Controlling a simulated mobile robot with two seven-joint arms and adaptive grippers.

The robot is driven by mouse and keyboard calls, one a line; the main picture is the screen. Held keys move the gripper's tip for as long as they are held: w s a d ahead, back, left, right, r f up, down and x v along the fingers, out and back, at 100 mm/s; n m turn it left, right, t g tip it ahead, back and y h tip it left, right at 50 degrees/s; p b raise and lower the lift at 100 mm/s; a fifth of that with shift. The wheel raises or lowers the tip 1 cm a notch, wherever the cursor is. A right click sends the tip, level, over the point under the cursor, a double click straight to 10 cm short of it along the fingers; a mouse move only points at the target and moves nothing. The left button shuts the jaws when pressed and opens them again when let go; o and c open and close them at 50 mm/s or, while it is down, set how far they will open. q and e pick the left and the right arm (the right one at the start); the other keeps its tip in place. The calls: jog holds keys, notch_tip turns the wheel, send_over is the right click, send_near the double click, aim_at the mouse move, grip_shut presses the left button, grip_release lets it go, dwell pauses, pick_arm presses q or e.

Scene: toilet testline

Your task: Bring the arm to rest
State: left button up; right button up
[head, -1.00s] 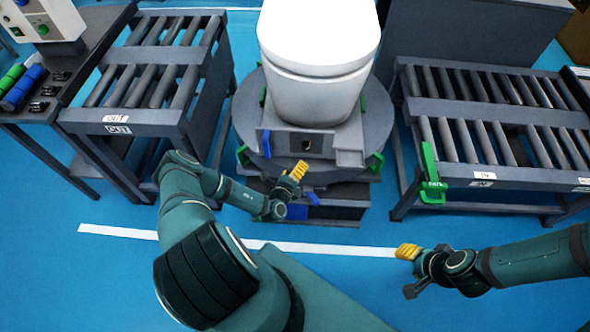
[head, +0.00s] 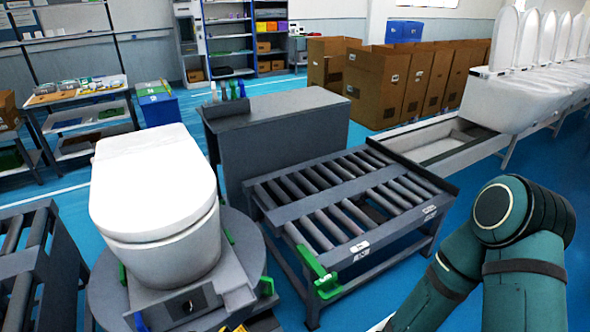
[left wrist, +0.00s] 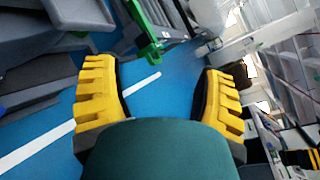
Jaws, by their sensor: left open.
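My left gripper (left wrist: 160,92) is open in the left wrist view, its two yellow ridged fingers spread wide with no workpiece between them. A dark teal rounded part of my own body fills the lower middle of that view, between the fingers; I cannot tell whether it touches them. In the head view only a small yellow bit of the left gripper (head: 240,328) shows at the bottom edge. My right arm (head: 500,260) is bent and raised at the right of the head view. Its gripper is out of view.
A white toilet (head: 155,205) stands on a round grey turntable (head: 250,258) at the left. A roller conveyor (head: 350,205) with a green clamp (head: 318,275) stands right of it, with a grey cabinet (head: 280,140) behind. Cardboard boxes (head: 385,80) are farther back. Blue floor shows between.

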pick_arm(q)
jog(key=s+d+r+m+g+h, duration=0.3)
jog(key=s+d+m+g+h, duration=0.35)
jog(key=d+m, duration=0.35)
jog(key=s+d+m+g+y, duration=0.2)
jog(key=s+m+g+y, duration=0.2)
jog(key=s+m+g, duration=0.7)
jog(key=w+a+r+m+t+y, duration=0.1)
jog(key=r+m+t+y, duration=0.1)
jog(key=m, duration=0.6)
jog(key=w+a+r+m+t+y+b, duration=0.1)
jog(key=a+r+m+t+y, duration=0.1)
jog(key=m, duration=0.6)
notch_tip(320, 180, up, 3)
jog(key=shift+a+f+t+y, duration=0.15)
jog(key=shift+t+y, duration=0.4)
jog(key=shift+y, duration=0.6)
jog(key=shift+w, duration=0.1)
jog(key=c, duration=0.4)
jog(key=shift+a, duration=0.15)
